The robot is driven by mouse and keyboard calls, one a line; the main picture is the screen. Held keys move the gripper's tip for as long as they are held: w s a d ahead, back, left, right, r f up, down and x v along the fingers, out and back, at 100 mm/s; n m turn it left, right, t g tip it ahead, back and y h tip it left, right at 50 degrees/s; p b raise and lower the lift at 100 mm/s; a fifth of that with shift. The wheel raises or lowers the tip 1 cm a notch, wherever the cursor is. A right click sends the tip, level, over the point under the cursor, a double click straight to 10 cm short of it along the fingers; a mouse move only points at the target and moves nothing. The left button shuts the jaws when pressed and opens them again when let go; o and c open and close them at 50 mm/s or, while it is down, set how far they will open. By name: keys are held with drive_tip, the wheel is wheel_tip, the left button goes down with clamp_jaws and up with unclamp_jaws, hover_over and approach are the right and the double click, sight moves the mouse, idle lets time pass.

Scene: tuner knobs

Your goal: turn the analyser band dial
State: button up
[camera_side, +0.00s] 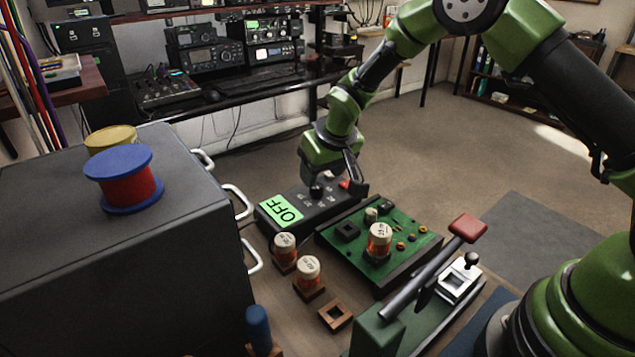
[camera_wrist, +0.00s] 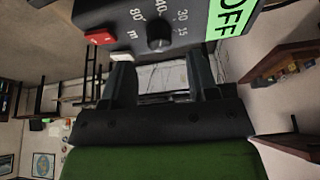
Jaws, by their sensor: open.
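The analyser is a dark box with a green screen reading OFF (camera_side: 285,208); the screen also shows in the wrist view (camera_wrist: 233,14). Its band dial is a round black knob (camera_wrist: 160,38) among the printed marks 80, 40, 30, 15 and m. The dial also shows in the side view (camera_side: 316,191), just below my gripper (camera_side: 333,178). In the wrist view my gripper (camera_wrist: 161,72) has its two fingers spread apart with nothing between them. The fingertips look short of the dial, which lines up with the gap. I cannot tell where the dial points.
A red button (camera_wrist: 100,37) and a white button (camera_wrist: 121,57) sit near the dial. A green circuit board (camera_side: 350,246) with a labelled tube (camera_side: 379,240) lies beside the analyser. A red-handled lever (camera_side: 467,228) stands at the right front.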

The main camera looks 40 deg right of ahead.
sight(316, 185)
drive_tip(key=shift+x, duration=2.2)
drive_tip(key=c, duration=0.9)
